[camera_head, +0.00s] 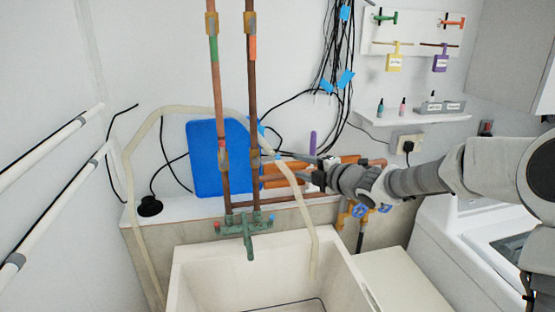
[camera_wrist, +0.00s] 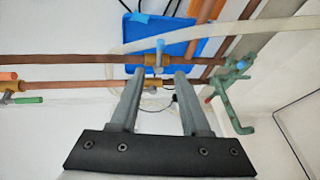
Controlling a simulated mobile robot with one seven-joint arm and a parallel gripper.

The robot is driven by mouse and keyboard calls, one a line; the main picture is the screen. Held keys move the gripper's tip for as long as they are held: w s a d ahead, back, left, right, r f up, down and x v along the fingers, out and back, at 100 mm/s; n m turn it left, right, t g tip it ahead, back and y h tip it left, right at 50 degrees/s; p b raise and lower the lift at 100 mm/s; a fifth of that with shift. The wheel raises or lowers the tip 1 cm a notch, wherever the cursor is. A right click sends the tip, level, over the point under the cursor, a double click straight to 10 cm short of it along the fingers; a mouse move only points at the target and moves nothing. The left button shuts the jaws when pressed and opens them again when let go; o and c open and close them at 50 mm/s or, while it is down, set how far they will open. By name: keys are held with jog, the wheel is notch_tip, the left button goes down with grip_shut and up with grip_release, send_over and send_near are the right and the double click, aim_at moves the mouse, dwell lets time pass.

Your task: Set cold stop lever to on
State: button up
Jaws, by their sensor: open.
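Two copper pipes run upright above the sink, each with brass valves. In the wrist view, a blue lever (camera_wrist: 160,46) stands out from a brass valve (camera_wrist: 157,60) on one pipe. My gripper (camera_wrist: 159,74) is open and empty, and its two fingertips appear on either side of that valve. Whether they touch it cannot be told. In the head view, my gripper (camera_head: 290,166) reaches in from the right, near the lower valves. Higher up are a green lever (camera_head: 214,49) and an orange lever (camera_head: 252,47). No label marks which lever is the cold stop.
A green tap (camera_head: 245,225) stands over the white sink (camera_head: 185,285). Black cables (camera_head: 328,50) hang behind. A white washing machine (camera_head: 440,235) stands at right.

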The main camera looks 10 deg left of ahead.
aim_at(274, 159)
jog(key=p+x, duration=0.1)
jog(key=x, duration=1)
jog(key=shift+w+a+f+p, duration=0.1)
jog(key=shift+w+a+p, duration=0.1)
jog(key=shift+p, duration=0.2)
grip_shut()
dwell(0.8)
